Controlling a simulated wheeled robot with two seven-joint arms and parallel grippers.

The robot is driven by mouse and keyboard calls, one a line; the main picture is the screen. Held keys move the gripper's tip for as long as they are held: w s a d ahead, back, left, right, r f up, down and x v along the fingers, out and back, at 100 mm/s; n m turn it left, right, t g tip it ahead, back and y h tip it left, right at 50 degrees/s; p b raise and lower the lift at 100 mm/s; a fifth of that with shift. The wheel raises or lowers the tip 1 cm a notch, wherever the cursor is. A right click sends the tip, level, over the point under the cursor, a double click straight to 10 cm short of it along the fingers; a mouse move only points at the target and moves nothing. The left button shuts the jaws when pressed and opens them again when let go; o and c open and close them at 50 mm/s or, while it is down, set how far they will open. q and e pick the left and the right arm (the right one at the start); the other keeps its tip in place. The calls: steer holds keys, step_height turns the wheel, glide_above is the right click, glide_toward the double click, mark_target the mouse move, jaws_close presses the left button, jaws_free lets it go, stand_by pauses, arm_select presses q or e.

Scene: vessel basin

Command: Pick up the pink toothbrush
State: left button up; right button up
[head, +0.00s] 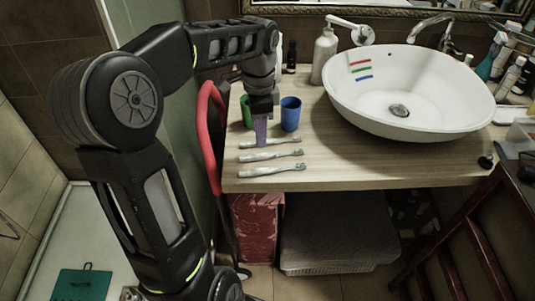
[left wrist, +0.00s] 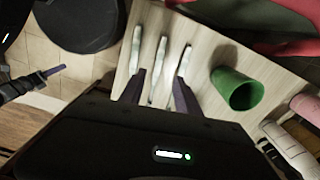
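Three pale toothbrushes lie side by side on the wooden counter: a back one (head: 258,143), a middle one (head: 268,156) and a front one (head: 270,170). All look whitish-grey, so I cannot tell which is pink. My left gripper (head: 261,144) points down over the back of the row, partly hiding the back toothbrush. In the left wrist view, its purple fingers (left wrist: 160,90) are spread apart and hold nothing. The middle toothbrush (left wrist: 159,65) shows between them, with the others on either side. My right gripper (left wrist: 52,72) shows at the left there; its finger opening is unclear.
A green cup (head: 246,111) stands behind the left gripper and a blue cup (head: 290,114) to its right. A white basin (head: 440,119) and a soap bottle (head: 324,56) stand further right. A red curved object (head: 208,125) is beside the counter's left edge. The front counter is clear.

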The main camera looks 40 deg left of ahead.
mark_target(262, 155)
arm_select(q)
steer(key=shift+f, duration=0.95)
steer(key=shift+f, duration=0.1)
steer(key=f, duration=0.5)
steer(key=shift+d+p, duration=0.25)
steer(key=shift+p, duration=0.05)
steer(key=shift+c, duration=0.5)
jaws_close()
